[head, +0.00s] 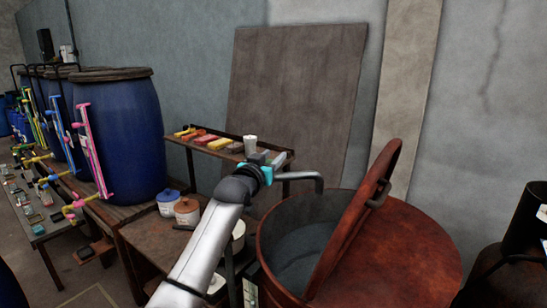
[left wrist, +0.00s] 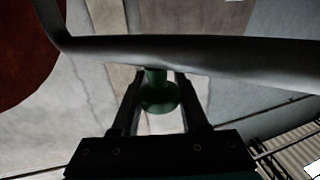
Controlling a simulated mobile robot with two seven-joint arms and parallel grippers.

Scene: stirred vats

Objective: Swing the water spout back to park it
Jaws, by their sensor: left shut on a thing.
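The water spout (head: 306,176) is a grey pipe. Its bent end points down at the back rim of the rusty red vat (head: 420,255); whether it hangs inside the rim is hard to tell. The pipe also crosses the top of the left wrist view (left wrist: 200,52). My left gripper (head: 277,160) is at the pipe's left part. In the left wrist view its fingers (left wrist: 157,80) are shut on a green knob (left wrist: 158,97) under the pipe. My arm hides the spout's base in the head view. My right gripper is not in view.
The vat's half lid (head: 357,215) stands raised, close to the right of the spout end. A shelf (head: 220,153) with coloured blocks and a white cup (head: 250,145) stands behind my gripper. Blue barrels (head: 118,135) and a low table with lidded tubs (head: 187,210) are at left.

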